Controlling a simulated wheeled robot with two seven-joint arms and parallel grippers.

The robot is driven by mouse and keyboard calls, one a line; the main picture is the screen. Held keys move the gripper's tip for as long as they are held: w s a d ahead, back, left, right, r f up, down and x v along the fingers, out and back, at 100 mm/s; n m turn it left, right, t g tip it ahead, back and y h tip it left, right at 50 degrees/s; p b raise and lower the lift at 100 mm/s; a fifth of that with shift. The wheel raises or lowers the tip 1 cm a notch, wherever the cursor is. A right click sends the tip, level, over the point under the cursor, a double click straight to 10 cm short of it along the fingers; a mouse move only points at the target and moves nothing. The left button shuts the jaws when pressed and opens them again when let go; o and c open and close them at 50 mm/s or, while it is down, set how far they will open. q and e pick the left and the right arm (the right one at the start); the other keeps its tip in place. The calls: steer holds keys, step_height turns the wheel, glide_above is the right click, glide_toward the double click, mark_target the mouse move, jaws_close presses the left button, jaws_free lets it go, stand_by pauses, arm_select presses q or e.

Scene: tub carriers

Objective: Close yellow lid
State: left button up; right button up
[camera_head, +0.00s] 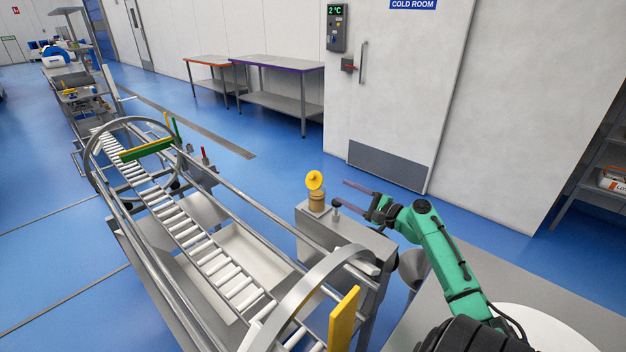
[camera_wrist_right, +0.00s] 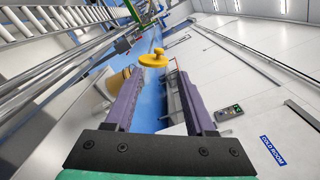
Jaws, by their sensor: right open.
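The yellow lid (camera_head: 315,180) is a round disc with a small knob. It stands raised, nearly upright, above a tan cylindrical pot (camera_head: 317,200) on a grey metal cabinet beside the roller conveyor. My right gripper (camera_head: 341,193) is open and empty, just right of the lid in the head view. In the right wrist view the yellow lid (camera_wrist_right: 154,59) shows just beyond and between the purple fingertips (camera_wrist_right: 157,73), apparently apart from them. The tan pot (camera_wrist_right: 113,84) is partly hidden behind the left finger there. My left gripper is not in view.
The roller conveyor (camera_head: 222,272) with metal rails runs along the left of the cabinet (camera_head: 345,232). A curved metal hoop with a yellow plate (camera_head: 343,318) stands in front. A grey table (camera_head: 560,312) is at lower right. Blue floor is free behind the cabinet.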

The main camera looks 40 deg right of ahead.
mark_target(313, 178)
steer(key=w, duration=0.4)
steer(key=w+a, duration=0.1)
steer(key=w, duration=0.9)
steer(key=shift+w+a+f+b, duration=0.2)
steer(key=shift+b, duration=0.2)
jaws_close()
